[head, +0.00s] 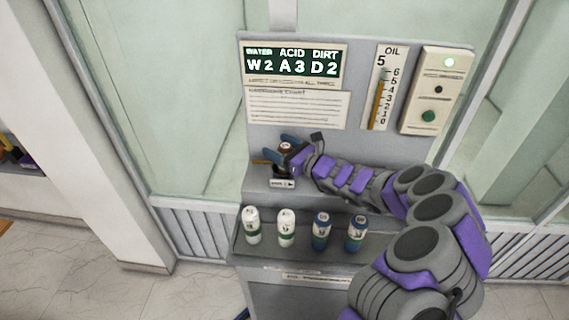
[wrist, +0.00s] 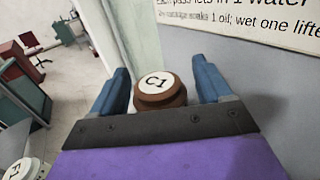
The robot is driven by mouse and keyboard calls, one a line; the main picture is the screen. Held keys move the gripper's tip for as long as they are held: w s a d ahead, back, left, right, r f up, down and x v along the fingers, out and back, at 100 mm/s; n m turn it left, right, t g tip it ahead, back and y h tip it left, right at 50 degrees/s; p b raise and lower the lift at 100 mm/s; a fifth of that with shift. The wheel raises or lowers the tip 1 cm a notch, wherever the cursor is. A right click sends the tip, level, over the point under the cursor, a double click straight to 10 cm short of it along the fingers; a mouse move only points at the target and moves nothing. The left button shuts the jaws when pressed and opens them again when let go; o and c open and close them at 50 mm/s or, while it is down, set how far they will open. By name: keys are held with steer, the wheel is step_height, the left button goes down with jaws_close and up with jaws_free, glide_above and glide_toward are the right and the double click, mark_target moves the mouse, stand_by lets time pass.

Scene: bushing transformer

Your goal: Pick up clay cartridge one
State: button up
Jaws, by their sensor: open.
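Clay cartridge one (wrist: 158,84) is a brown cylinder with a white top marked C1. In the wrist view it sits between the two blue fingers of my gripper (wrist: 160,72), with a visible gap on each side. In the head view the brown cartridge (head: 286,147) shows at the machine's upper ledge, above a small white label plate. My gripper (head: 279,153) is open around it there, with the fingers reaching in from the right. The cartridge's lower part is mostly hidden.
A grey machine (head: 257,187) carries a lit WATER, ACID, DIRT display (head: 292,62), an oil gauge (head: 383,90) and a button panel (head: 437,90).

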steer(key=shift+d, duration=0.1)
steer(key=shift+c, duration=0.2)
steer(key=c, duration=0.3)
jaws_close()
